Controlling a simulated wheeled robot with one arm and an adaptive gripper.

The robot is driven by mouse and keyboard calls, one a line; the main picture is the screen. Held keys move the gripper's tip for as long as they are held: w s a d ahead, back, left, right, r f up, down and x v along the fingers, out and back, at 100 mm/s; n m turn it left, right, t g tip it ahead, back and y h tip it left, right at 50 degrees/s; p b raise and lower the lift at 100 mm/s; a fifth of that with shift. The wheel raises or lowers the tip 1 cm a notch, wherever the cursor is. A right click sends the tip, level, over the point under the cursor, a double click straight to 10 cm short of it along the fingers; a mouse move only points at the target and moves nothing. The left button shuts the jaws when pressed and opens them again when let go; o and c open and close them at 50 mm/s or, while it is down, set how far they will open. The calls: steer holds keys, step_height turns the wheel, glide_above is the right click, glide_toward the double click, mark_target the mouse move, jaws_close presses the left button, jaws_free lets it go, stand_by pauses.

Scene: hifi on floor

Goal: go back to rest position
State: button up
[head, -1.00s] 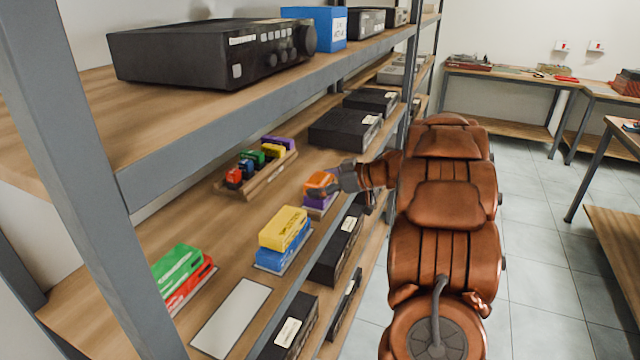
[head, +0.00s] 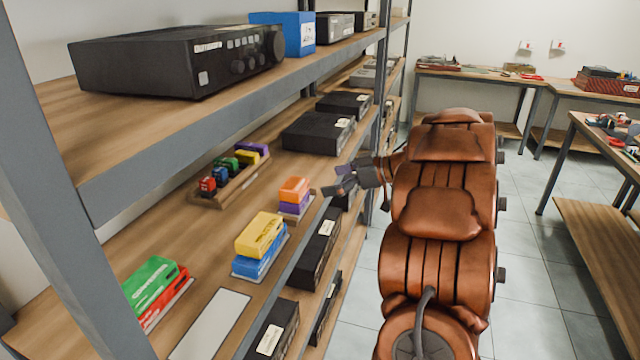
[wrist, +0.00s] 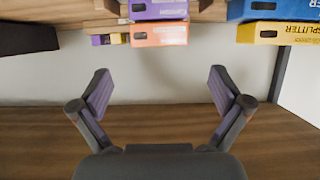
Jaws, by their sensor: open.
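My gripper (head: 338,180) is open and empty. In the head view it is just off the front edge of the middle shelf, to the right of an orange box (head: 294,187) on a purple box (head: 296,206). In the wrist view my gripper (wrist: 160,88) shows its two fingers spread with nothing between them. The orange box (wrist: 160,35) and purple box (wrist: 158,9) appear at the top of that view, apart from the fingers.
A yellow box (head: 259,234) on a blue one and a green box (head: 151,284) on a red one stand on the shelf (head: 200,260). A wooden rack (head: 208,201) holds several small coloured blocks. A grey shelf post (head: 383,90) stands behind my gripper. Tiled floor (head: 525,260) lies clear at right.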

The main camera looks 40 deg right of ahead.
steer(key=shift+s+d+r, duration=0.2)
steer(key=shift+s+r, duration=0.05)
steer(key=shift+s, duration=0.15)
